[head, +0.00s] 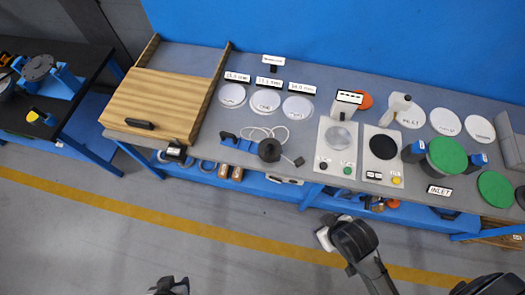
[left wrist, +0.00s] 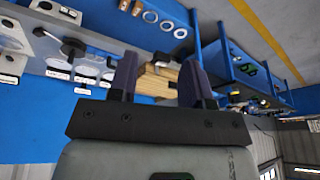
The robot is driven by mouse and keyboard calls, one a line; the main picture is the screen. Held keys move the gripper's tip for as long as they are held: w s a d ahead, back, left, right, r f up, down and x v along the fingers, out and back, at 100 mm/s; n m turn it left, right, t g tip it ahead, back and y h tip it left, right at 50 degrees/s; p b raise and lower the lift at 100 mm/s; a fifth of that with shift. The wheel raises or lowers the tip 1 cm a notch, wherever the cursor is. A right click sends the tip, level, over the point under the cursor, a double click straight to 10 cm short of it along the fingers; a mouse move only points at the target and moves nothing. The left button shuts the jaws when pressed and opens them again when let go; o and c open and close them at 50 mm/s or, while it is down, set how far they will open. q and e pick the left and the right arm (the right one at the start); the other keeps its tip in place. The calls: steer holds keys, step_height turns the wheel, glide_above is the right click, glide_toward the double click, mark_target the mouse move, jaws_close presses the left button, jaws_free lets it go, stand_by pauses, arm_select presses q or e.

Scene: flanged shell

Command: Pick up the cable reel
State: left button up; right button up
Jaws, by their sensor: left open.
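The cable reel (head: 270,150) is a dark round thing on the grey bench top, with white cable loops around it and a dark plug at the right. It lies between a blue bracket and a white panel. In the left wrist view the reel (left wrist: 73,48) shows at the left, off to the side of the fingers.
A wooden board (head: 155,100) with a black handle is left of the reel. Labelled white discs (head: 265,101) lie behind it. The white panel (head: 337,145) with knobs is close on the right. Rings and other parts lie on the blue lower shelf (head: 255,183). The floor in front is open.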

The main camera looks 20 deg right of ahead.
arm_select(q)
steer(key=shift+o, duration=0.9)
steer(key=shift+d, duration=0.15)
steer(key=shift+f, duration=0.1)
